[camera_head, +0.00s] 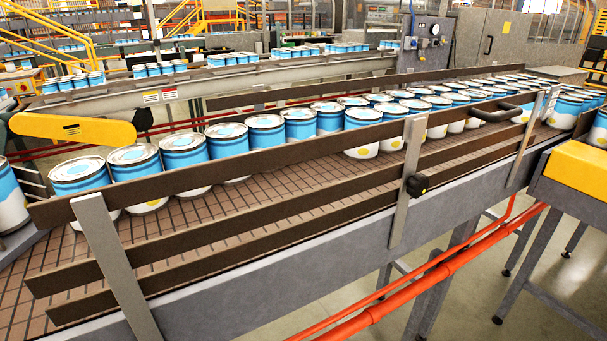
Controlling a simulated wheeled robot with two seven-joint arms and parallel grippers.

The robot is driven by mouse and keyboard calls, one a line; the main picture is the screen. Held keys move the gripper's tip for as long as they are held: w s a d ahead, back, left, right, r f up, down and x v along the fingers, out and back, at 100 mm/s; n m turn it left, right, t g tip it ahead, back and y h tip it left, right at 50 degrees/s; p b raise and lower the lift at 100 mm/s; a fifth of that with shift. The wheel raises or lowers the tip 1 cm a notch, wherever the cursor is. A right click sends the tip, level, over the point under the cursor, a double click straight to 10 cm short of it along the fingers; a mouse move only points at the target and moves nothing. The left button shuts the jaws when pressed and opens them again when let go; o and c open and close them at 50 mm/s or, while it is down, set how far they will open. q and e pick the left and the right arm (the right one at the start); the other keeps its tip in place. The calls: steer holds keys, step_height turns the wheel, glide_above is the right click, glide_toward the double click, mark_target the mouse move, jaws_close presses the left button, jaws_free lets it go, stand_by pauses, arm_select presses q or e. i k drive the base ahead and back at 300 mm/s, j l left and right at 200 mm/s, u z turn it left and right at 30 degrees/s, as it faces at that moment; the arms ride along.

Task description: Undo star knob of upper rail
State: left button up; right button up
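A black knob (417,185) sits on the front of the middle grey upright post (403,212), below the upper rail. Its lobes are too small to make out clearly. The dark brown upper rail (250,164) runs along the near side of the conveyor, with two lower rails (220,238) beneath it. A black bar handle (492,113) is on the upper rail's right part. What lies behind the knob is hidden. Neither of my grippers shows in the head view.
Blue and white cans (183,152) stand in rows on the brown conveyor belt (290,193) behind the upper rail. More posts stand left (115,270) and right (525,140). Orange pipes (430,280) run below the grey conveyor frame. A yellow-topped unit (580,172) stands at right.

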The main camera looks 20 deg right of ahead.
mark_target(416, 185)
steer(key=l+u, duration=1)
steer(key=k+l+u, duration=0.1)
steer(key=l+u, duration=0.35)
steer(key=k+l+u, duration=0.15)
steer(key=l+u, duration=0.35)
steer(key=j, duration=0.1)
